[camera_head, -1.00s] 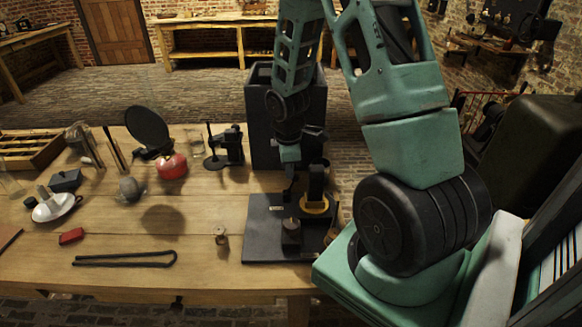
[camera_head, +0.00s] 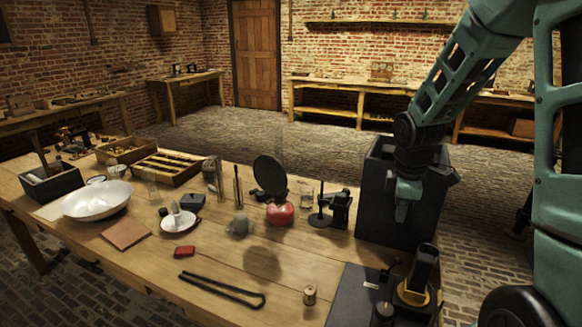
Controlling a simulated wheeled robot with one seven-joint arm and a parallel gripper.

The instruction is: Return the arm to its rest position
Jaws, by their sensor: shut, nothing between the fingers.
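My arm comes down from the upper right in the head camera view. My gripper (camera_head: 402,212) hangs pointing down in front of the tall dark box (camera_head: 382,180). It is shut and holds nothing. It is above the right end of the wooden workbench (camera_head: 215,265), behind the dark plate (camera_head: 350,285) and the dark upright piece with a yellow ring (camera_head: 422,275). I cannot tell if it touches the box behind it.
On the bench are black tongs (camera_head: 220,288), a small brass spool (camera_head: 310,294), a red burner (camera_head: 280,213), a dark stand (camera_head: 335,208), a white bowl (camera_head: 97,200) and a sectioned wooden tray (camera_head: 165,167). Bare wood lies around the tongs. Stone floor is beyond.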

